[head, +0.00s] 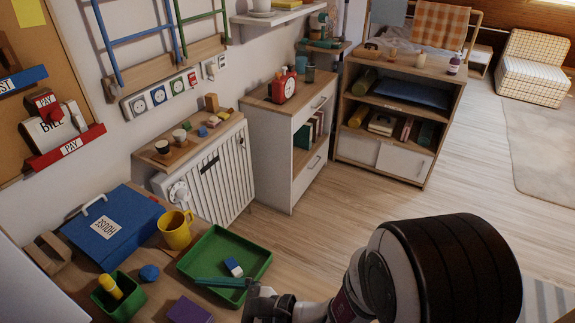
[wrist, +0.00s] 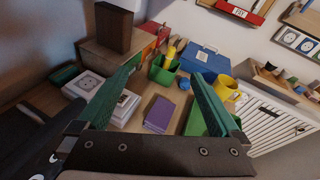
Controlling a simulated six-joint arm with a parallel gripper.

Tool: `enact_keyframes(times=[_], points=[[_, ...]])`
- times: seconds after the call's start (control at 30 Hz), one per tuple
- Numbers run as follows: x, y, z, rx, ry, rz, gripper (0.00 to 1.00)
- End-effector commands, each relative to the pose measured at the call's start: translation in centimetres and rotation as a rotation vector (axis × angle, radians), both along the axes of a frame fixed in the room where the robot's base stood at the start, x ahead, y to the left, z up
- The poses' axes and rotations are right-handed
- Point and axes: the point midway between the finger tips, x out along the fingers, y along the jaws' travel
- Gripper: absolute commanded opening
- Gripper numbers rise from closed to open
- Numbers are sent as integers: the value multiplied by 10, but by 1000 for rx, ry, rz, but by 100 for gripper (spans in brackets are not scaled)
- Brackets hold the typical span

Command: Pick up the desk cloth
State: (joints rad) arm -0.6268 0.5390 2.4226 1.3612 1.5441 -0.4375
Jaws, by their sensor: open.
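No item is plainly a cloth; a purple folded-looking block (head: 190,310) on the desk could be it, but I cannot tell. It also shows in the wrist view (wrist: 158,114), lying flat between my fingers as seen from there. My gripper (wrist: 170,72) is open and empty, its two green fingers wide apart. In the head view one teal-green finger shows over the near side of a green tray (head: 250,252); the rest of the gripper is partly cut off.
A blue-and-white eraser (head: 233,267) lies in the tray. Around it are a yellow mug (head: 175,229), a blue case (head: 112,228), a green cup (head: 118,297) holding a yellow thing, and a small blue object (head: 149,272). White boxes (wrist: 88,85) stand left in the wrist view.

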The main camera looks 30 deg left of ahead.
Motion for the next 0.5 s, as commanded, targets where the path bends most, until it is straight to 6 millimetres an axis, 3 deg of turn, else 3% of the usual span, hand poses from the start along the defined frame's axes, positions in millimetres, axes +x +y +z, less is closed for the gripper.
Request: enact_keyframes(times=[0.03, 0.1, 0.2, 0.37, 0.5], points=[[-1, 18, -35, -33, 73, -80, 100], [5, 32, -82, -87, 121, -212, 100], [9, 34, -130, -160, 131, -331, 100], [11, 41, -153, -194, 123, -384, 100], [11, 63, -161, -191, 123, -384, 100]])
